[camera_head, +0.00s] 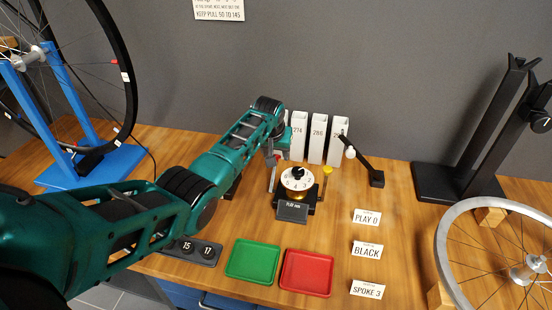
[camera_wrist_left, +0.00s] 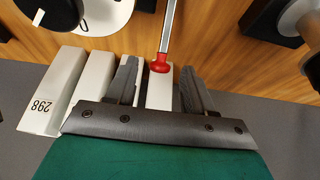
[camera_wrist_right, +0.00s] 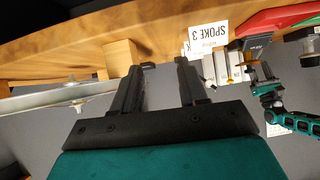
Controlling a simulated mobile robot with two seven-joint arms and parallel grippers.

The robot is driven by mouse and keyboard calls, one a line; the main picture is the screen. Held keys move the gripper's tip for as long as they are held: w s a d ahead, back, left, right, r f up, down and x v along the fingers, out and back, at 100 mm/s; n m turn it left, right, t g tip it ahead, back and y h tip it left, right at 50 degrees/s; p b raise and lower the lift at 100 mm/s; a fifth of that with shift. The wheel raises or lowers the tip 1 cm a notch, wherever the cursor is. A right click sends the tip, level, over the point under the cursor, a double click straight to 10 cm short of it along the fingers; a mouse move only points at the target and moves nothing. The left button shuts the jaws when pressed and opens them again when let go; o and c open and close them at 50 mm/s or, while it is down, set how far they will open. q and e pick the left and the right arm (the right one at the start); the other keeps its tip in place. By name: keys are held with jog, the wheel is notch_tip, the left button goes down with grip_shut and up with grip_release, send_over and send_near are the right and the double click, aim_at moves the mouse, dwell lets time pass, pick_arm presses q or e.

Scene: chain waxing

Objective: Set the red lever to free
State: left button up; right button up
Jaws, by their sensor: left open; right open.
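The red lever is a thin metal rod with a red knob (camera_wrist_left: 160,65). In the left wrist view the knob sits in the gap between the fingertips of my left gripper (camera_wrist_left: 158,74), which is open; I cannot tell whether either finger touches it. In the head view my left gripper (camera_head: 275,152) is at the lever, left of the white numbered dial (camera_head: 297,178), and partly hides the knob. The dial stands on a dark base with a "PLAY mm" plate (camera_head: 292,211). My right gripper (camera_wrist_right: 160,72) is open and empty, seen only in its own wrist view.
White numbered blocks (camera_head: 317,140) stand behind the dial. A black arm with a white tip (camera_head: 365,162) is to its right. Green (camera_head: 252,261) and red (camera_head: 306,272) trays lie in front. Cards (camera_head: 367,250) lie to the right. Wheel stands flank the bench.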

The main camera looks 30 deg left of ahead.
pick_arm(q)
jog(key=shift+w+f, duration=0.2)
jog(key=shift+f, duration=0.25)
jog(key=shift+c, duration=0.5)
grip_shut()
